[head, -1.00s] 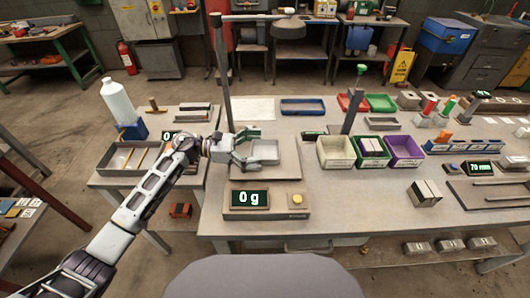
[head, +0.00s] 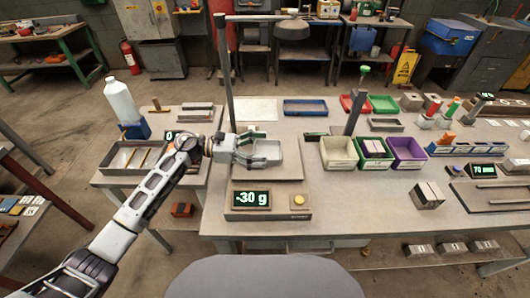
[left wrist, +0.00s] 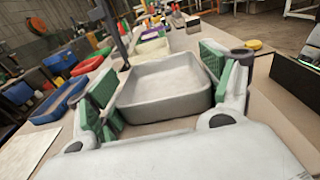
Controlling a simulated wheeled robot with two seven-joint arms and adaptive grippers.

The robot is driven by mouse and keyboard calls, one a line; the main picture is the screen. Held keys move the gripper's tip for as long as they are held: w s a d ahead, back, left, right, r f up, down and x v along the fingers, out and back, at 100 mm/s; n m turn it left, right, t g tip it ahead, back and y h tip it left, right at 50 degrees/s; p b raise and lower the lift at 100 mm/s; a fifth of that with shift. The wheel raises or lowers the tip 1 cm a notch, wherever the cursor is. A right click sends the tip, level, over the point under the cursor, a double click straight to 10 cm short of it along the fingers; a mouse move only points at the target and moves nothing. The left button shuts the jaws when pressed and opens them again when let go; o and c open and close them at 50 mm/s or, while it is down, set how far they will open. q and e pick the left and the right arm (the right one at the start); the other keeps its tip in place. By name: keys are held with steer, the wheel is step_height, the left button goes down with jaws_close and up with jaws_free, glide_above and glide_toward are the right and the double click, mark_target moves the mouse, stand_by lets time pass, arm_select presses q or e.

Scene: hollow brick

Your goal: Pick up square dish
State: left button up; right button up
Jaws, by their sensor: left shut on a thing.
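The square dish (head: 269,152) is a pale grey, shallow, open tray at the weighing scale (head: 269,199). In the left wrist view the dish (left wrist: 168,82) looks empty and level, between the green-padded fingers. My left gripper (head: 262,148) is shut on the dish, with one finger at its far side and one at its near side. The scale display (head: 251,199) reads -30 g. Any gap between the dish and the scale plate is too small to tell. My right gripper is not in view.
A lamp post (head: 224,80) stands just behind my left gripper. Cream (head: 338,153), green (head: 374,150) and purple (head: 406,151) bins stand to the right of the scale. A blue tray (head: 304,107) lies behind.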

arm_select(q)
steer(key=shift+r, duration=0.15)
steer(key=shift+r, duration=0.5)
steer(key=shift+a+r, duration=0.25)
steer(key=shift+r, duration=0.3)
steer(key=shift+a+r, duration=0.2)
steer(key=shift+r, duration=0.35)
steer(key=a+b, duration=0.2)
steer(key=a, duration=1.5)
steer(key=shift+b, duration=0.3)
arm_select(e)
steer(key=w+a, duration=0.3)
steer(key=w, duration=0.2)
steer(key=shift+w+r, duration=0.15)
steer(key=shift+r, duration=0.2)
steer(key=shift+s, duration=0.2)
